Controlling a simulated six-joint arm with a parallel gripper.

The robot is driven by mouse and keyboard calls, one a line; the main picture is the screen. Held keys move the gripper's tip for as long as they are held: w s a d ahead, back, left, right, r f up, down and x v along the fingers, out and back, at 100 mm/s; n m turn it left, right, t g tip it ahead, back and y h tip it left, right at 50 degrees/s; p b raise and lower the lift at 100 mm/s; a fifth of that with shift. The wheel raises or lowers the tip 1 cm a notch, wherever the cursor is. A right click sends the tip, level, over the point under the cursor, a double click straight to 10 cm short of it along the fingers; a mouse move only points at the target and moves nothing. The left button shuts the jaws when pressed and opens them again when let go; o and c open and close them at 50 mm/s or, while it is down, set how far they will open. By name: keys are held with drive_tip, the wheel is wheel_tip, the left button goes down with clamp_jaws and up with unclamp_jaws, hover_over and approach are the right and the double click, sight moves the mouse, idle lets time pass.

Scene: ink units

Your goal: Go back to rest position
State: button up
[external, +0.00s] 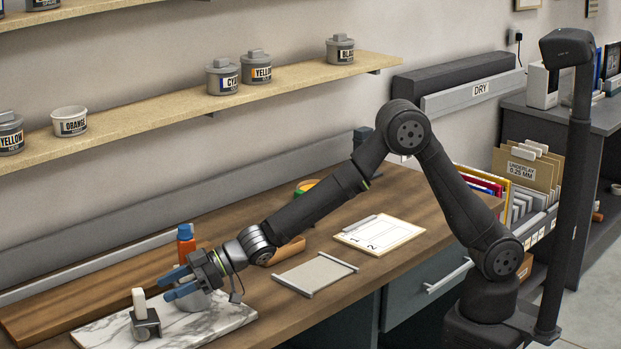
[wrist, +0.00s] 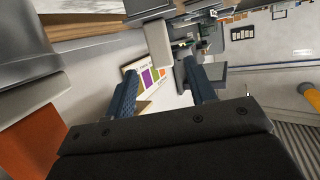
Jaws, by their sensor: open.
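My gripper (external: 168,286), with blue fingers, is open over the marble slab (external: 225,318) at the lower left of the external view. The fingers also show in the wrist view (wrist: 161,78), apart. A grey rounded object (external: 203,300) stands on the slab just below and behind the gripper, partly hidden by it. I cannot tell whether they touch. A small dark tool with a pale upright handle (external: 139,302) stands on the slab left of the fingertips. My arm reaches out low and far across the bench.
An orange bottle (external: 186,243) stands close behind my gripper. A grey plate (external: 316,272) and a numbered sheet (external: 379,234) lie on the bench (external: 415,197). A shelf (external: 160,108) with ink tubs runs above. The air over the middle of the bench is mostly free.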

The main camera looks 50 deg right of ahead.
sight(138, 291)
drive_tip(key=x, duration=0.6)
drive_tip(key=f+x, duration=0.1)
drive_tip(key=x, duration=0.3)
drive_tip(key=shift+s+d+f, duration=0.1)
wheel_tip(138, 291, up, 4)
drive_tip(key=shift+r, duration=3.6)
drive_tip(key=w+d+r+m+t, duration=0.1)
drive_tip(key=w+d+r, duration=0.3)
drive_tip(key=d+r, duration=0.1)
drive_tip(key=shift+m+t+h, duration=0.3)
drive_tip(key=shift+t+h, duration=0.1)
drive_tip(key=shift+w, duration=0.1)
drive_tip(key=shift+a+f, duration=0.15)
